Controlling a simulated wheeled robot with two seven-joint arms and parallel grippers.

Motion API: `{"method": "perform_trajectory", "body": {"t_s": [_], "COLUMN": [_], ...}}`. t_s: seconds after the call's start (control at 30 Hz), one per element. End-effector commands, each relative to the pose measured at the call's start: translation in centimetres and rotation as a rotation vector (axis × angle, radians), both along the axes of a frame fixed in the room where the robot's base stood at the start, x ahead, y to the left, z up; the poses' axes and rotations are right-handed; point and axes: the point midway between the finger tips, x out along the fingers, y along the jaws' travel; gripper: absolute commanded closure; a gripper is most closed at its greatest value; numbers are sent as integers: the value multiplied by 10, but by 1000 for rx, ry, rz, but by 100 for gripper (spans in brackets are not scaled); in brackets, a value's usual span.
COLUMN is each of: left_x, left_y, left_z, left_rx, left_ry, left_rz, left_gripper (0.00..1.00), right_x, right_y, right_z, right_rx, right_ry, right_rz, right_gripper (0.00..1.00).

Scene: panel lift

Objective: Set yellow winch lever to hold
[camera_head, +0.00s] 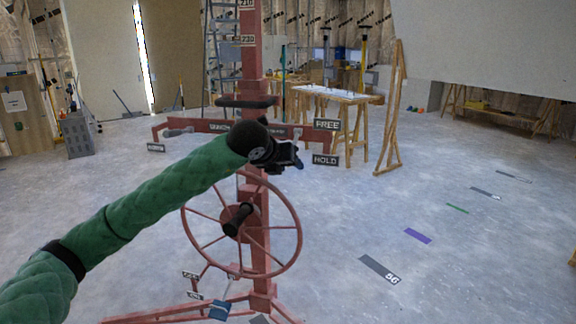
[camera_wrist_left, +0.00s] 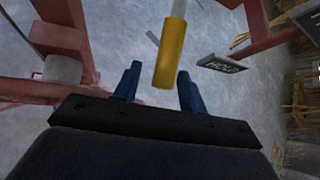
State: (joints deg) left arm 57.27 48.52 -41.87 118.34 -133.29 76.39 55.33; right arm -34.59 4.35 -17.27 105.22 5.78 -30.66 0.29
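The yellow winch lever (camera_wrist_left: 171,55) shows in the left wrist view, its yellow grip on a pale rod. Its end lies between the two open blue fingers of my left gripper (camera_wrist_left: 157,88), with a gap on each side. In the head view my left gripper (camera_head: 292,158) is beside the red winch post, just left of the HOLD sign (camera_head: 325,160); the lever is hidden there behind my gripper. The FREE sign (camera_head: 327,124) is above HOLD. The HOLD sign also shows in the left wrist view (camera_wrist_left: 222,65). My right gripper is not in view.
The red lift mast (camera_head: 252,50) and spoked handwheel (camera_head: 285,230) stand close below and beside my left arm. A white-topped work table (camera_head: 335,94) and a wooden frame (camera_head: 390,115) are behind. The floor to the right is open, with coloured floor marks.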

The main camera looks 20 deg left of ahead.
Motion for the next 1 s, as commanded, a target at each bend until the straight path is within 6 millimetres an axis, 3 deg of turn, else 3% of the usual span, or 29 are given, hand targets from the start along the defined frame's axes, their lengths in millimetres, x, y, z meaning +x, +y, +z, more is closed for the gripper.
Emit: {"method": "perform_trajectory", "body": {"t_s": [0.27, 0.7, 1.0], "left_x": [-5, -52, -60], "left_y": [2, 16, 18], "left_z": [6, 41, 47], "left_rx": [-1, -1, 0], "left_ry": [-3, -2, 0], "left_rz": [0, 0, 0], "left_gripper": [58, 58, 58], "right_x": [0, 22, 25], "right_y": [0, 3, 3], "right_z": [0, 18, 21], "right_rx": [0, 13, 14], "right_ry": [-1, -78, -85], "right_rz": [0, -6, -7], "right_gripper": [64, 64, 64]}}
